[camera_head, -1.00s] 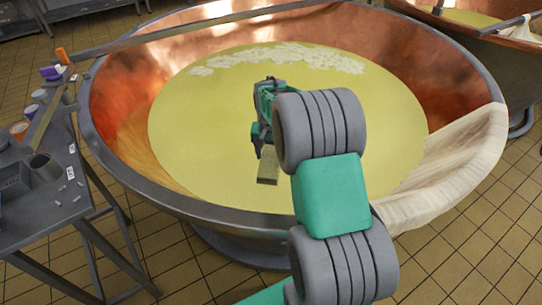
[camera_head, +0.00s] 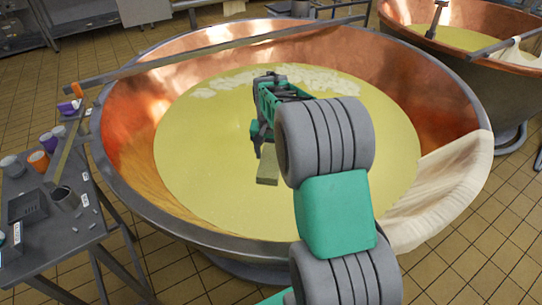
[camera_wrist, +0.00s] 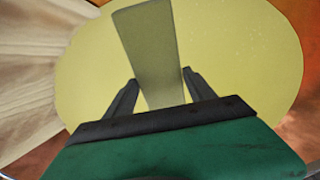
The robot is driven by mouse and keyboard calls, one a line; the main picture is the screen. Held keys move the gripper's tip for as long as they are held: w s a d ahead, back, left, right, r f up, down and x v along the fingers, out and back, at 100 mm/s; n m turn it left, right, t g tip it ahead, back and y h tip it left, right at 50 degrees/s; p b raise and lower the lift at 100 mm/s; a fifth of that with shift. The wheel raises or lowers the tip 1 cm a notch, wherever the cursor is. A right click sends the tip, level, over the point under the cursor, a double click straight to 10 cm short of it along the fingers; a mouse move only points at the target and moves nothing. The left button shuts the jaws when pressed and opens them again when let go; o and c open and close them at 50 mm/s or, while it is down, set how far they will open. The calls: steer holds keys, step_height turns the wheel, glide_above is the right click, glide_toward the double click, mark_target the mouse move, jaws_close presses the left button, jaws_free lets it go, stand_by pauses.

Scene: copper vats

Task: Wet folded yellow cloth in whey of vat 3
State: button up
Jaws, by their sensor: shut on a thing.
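The folded yellow cloth (camera_head: 268,166) hangs as a flat, dull olive-yellow strip below my gripper (camera_head: 262,146). In the wrist view the cloth (camera_wrist: 150,52) is held between the two dark fingers of my gripper (camera_wrist: 160,92), which are shut on it. The copper vat (camera_head: 415,92) in front of me holds pale yellow whey (camera_head: 215,195). My gripper and the cloth are over the whey, near the middle of the vat. I cannot tell whether the cloth touches the liquid. White curd pieces (camera_head: 320,82) float toward the far side.
A pale cloth (camera_head: 440,195) drapes over the vat's right rim. A long bar (camera_head: 215,48) lies across the far side. A grey side table (camera_head: 40,240) with cups and a dark tray (camera_head: 27,204) stands at left. Another copper vat (camera_head: 400,15) is behind at right.

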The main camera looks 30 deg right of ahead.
step_height(320, 180, up, 9)
steer(key=p, duration=0.5)
steer(key=shift+r, duration=0.2)
stand_by(0.5)
